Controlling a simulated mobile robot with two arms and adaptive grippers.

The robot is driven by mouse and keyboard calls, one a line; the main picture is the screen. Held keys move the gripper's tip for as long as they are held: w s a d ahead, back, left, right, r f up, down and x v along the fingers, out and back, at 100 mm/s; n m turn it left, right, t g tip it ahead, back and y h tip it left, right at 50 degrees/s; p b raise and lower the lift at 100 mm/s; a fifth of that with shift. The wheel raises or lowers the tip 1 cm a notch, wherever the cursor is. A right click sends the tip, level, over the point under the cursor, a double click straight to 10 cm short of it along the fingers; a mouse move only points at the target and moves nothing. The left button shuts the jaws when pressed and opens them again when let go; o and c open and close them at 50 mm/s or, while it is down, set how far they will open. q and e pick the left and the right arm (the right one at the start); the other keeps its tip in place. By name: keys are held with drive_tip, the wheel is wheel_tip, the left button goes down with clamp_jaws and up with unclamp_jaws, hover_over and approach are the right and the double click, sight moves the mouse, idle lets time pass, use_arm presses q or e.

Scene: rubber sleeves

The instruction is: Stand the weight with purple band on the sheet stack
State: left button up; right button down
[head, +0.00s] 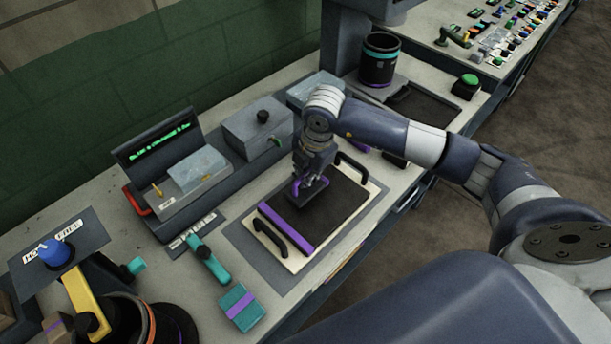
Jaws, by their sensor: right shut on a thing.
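My right gripper (311,181) is shut on a small dark piece with purple on it, the weight with purple band (296,189). The fingers hide much of it. The gripper points down over a black sheet stack (328,213) with a purple stripe along its left edge, lying on a cream board with black handles at two ends. The weight is at or just above the black top; I cannot tell whether it touches. My left gripper is not in view.
A teal block with a purple band (241,307) and a teal-handled tool (208,262) lie left of the board. A grey box (258,127) and a display unit (160,150) stand behind. A black canister (380,60) stands at the back.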

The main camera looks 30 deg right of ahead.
drive_tip(key=shift+w+d, duration=0.1)
drive_tip(key=shift+w, duration=0.55)
drive_tip(key=shift+f+p, duration=0.95)
drive_tip(key=shift+f, duration=0.75)
drive_tip(key=shift+f, duration=0.2)
drive_tip(key=c, duration=1.6)
unclamp_jaws()
drive_tip(key=shift+s, duration=0.1)
drive_tip(key=shift+c, duration=0.2)
